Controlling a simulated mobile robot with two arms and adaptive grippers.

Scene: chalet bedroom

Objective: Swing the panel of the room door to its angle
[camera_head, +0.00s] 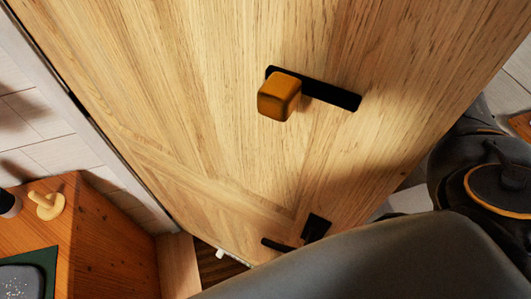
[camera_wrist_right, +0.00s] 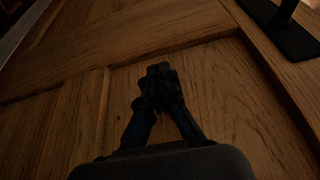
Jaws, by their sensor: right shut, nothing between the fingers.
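The room door's wooden panel (camera_head: 200,110) fills most of the head view, seen steeply from above and close up. A dark handle (camera_head: 312,230) with a thin bar shows low on it, partly behind a grey link of mine. In the right wrist view, my right gripper (camera_wrist_right: 158,72) is shut and empty, its fingertips together in front of a wooden panel surface (camera_wrist_right: 75,75). I cannot tell whether the fingertips touch the wood. A dark plate with a bar (camera_wrist_right: 285,28) is at that view's top right. My left gripper is in neither view.
An orange-brown block (camera_head: 279,95) on a black plate (camera_head: 330,94) is fixed to the panel higher up. At the left, a wooden cabinet top (camera_head: 105,240) carries a small wooden peg-like object (camera_head: 47,205) and a dark green mat (camera_head: 47,261). My dark arm parts crowd the right.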

